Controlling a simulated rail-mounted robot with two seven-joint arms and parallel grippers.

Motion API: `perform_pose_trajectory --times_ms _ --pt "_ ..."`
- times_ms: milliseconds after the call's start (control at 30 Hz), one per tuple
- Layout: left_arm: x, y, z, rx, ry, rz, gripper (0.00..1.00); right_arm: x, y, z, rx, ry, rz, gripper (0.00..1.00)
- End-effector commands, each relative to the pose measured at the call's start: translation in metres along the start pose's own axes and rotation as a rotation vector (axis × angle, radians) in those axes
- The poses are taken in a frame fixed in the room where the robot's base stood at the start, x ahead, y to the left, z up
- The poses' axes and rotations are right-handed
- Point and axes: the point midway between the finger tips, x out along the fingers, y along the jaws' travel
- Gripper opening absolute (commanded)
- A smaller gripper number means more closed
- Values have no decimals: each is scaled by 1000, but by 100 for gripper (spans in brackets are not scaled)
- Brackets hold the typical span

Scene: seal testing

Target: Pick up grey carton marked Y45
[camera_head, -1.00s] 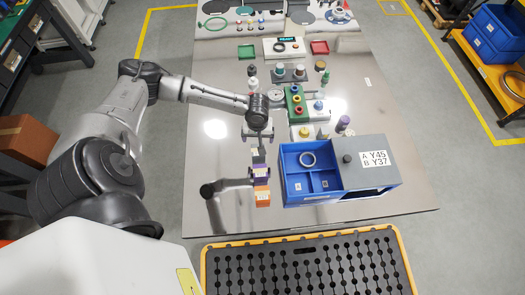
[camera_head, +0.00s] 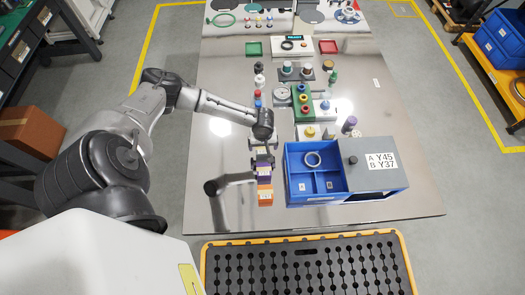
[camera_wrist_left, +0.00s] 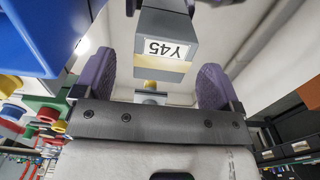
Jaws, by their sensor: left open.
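The grey carton marked Y45 (camera_wrist_left: 170,25) stands close ahead in the left wrist view. Its white label reads upside down there, above a pale yellow strip. My left gripper (camera_wrist_left: 158,78) is open, with one purple finger on each side of the carton's near end. Gaps show between the fingers and the carton, so it is not clasped. In the head view my left gripper (camera_head: 263,148) is over the far end of a short row of small cartons. It largely hides the grey one. My right gripper is out of view.
A blue divided bin (camera_head: 298,181) holding a ring stands just right of the row. Its grey cover (camera_head: 378,180) is marked A Y45, B Y37. Several coloured fittings and a green block (camera_head: 302,112) stand beyond.

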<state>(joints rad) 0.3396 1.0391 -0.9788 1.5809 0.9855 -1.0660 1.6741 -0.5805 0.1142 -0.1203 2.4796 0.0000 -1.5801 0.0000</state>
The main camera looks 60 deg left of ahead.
Motion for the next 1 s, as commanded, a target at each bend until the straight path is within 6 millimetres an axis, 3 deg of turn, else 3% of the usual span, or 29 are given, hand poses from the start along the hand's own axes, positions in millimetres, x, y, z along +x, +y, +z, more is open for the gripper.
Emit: perform_pose_trajectory --times_ms 300,667,1000 --pt "41 -2 1 1 -1 0 89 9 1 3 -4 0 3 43" --pt "47 -2 1 1 -1 0 89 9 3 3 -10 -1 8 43" --pt "47 -2 1 1 -1 0 59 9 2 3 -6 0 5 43"
